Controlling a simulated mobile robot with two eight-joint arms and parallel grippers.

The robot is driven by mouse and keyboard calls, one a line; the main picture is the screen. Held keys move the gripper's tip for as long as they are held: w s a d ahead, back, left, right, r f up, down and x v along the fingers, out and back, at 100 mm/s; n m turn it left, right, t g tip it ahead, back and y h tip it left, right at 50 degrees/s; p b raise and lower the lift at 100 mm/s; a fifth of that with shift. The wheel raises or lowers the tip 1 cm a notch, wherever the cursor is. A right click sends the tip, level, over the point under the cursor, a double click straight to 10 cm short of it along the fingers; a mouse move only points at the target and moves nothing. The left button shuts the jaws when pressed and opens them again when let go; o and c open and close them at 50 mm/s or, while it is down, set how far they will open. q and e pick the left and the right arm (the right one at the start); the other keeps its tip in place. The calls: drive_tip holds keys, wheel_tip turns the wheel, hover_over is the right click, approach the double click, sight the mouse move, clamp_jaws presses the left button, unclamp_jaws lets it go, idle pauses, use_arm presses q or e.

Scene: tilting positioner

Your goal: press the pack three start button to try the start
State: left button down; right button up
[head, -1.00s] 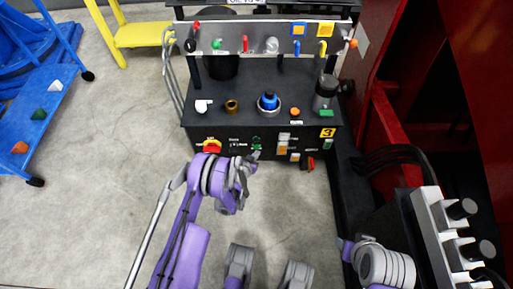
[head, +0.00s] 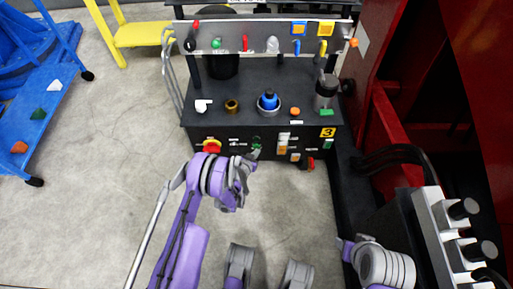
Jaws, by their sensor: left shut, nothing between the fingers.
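The black pack (head: 262,177), marked with a yellow 3 plate (head: 327,132), has a front panel with small controls. A small green button (head: 257,146) sits on that panel, left of its middle; its label is too small to read. My left gripper (head: 254,155) is shut and empty, with its tips right at the lower edge of the green button. The tips partly cover this spot, and I cannot tell whether they touch or press it. My right arm shows at the lower right, but its gripper is out of view.
A red machine wall (head: 440,80) stands on the right. Grey floor (head: 90,200) is open on the left.

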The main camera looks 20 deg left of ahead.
use_arm(q)
drive_tip(key=shift+w+a, duration=0.1)
drive_tip(key=shift+w, duration=0.3)
idle(0.7)
idle(0.3)
drive_tip(key=shift+s+d, duration=0.25)
drive_tip(key=shift+s, duration=0.6)
drive_tip(key=shift+s+d, duration=0.25)
drive_tip(key=shift+s, duration=0.55)
drive_tip(key=shift+s+d, duration=0.2)
drive_tip(key=shift+s, duration=0.6)
drive_tip(key=shift+s+d, duration=0.25)
drive_tip(key=shift+s, duration=0.55)
drive_tip(key=shift+r, duration=0.15)
